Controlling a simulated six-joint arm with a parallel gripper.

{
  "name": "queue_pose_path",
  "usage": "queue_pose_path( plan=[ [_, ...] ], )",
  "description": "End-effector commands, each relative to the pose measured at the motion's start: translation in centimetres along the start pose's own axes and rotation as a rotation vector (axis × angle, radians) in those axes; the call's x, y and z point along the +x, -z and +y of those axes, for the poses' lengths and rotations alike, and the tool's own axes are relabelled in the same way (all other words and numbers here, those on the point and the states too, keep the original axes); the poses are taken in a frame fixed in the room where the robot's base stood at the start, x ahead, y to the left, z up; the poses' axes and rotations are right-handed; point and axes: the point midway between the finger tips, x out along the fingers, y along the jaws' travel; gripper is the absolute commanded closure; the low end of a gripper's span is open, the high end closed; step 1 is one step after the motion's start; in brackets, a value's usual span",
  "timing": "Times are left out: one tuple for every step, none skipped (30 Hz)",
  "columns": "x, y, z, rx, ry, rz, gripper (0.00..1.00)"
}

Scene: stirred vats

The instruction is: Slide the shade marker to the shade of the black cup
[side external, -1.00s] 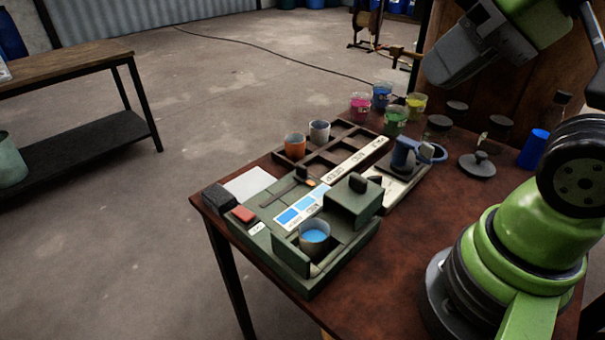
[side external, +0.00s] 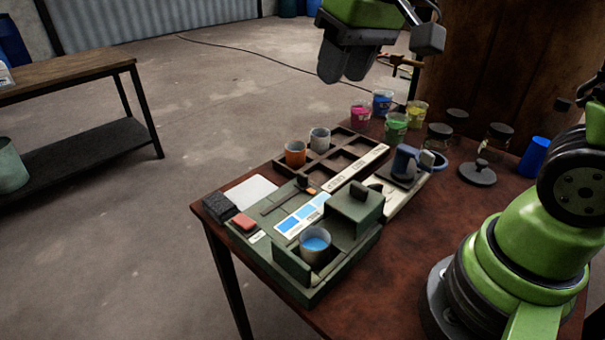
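The shade marker appears to be the small dark knob (side external: 302,181) on the slotted track of the green station, above a strip of blue shade patches (side external: 300,216). A grey cup with blue liquid (side external: 315,244) stands in the station's front bay. An orange cup (side external: 295,154) and another grey cup (side external: 320,139) sit in the dark compartment tray (side external: 340,180). I cannot pick out a clearly black cup. My gripper (side external: 345,70) hangs high at the top of the view, well clear of the marker. Its opening cannot be made out.
A blue-handled device (side external: 405,163) stands right of the tray. Several paint jars (side external: 396,125) stand behind. A blue tumbler (side external: 534,149) and dark lid (side external: 478,172) are at right.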

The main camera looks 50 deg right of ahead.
Motion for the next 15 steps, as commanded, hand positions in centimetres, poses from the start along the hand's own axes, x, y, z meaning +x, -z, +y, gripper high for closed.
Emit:
queue_pose_path(
  plan=[
    [1.8, 1.1, 0.1, -0.019, -0.017, -0.042, 0.63],
    [2.8, 1.8, 0.2, -0.031, -0.026, -0.063, 0.63],
    [4.2, 2.5, 0.4, -0.049, -0.039, -0.091, 0.63],
    [5.3, 3.0, 0.5, -0.061, -0.047, -0.112, 0.63],
    [6.3, 3.4, 0.6, -0.073, -0.054, -0.133, 0.63],
    [7.8, 3.9, 0.8, -0.09, -0.065, -0.159, 0.63],
    [8.8, 4.2, 1.0, -0.101, -0.072, -0.177, 0.63],
    [9.8, 4.5, 1.1, -0.111, -0.077, -0.194, 0.63],
    [11.1, 4.7, 1.3, -0.126, -0.085, -0.215, 0.63],
    [11.9, 4.8, 1.5, -0.134, -0.09, -0.23, 0.63],
    [12.7, 4.9, 1.6, -0.141, -0.093, -0.242, 0.63],
    [13.6, 5.0, 1.7, -0.15, -0.098, -0.257, 0.63],
    [14.2, 5.0, 1.8, -0.157, -0.1, -0.266, 0.63],
    [14.6, 5.1, 1.9, -0.162, -0.103, -0.272, 0.63],
    [15.1, 5.1, 2.0, -0.168, -0.106, -0.281, 0.63]
  ],
)
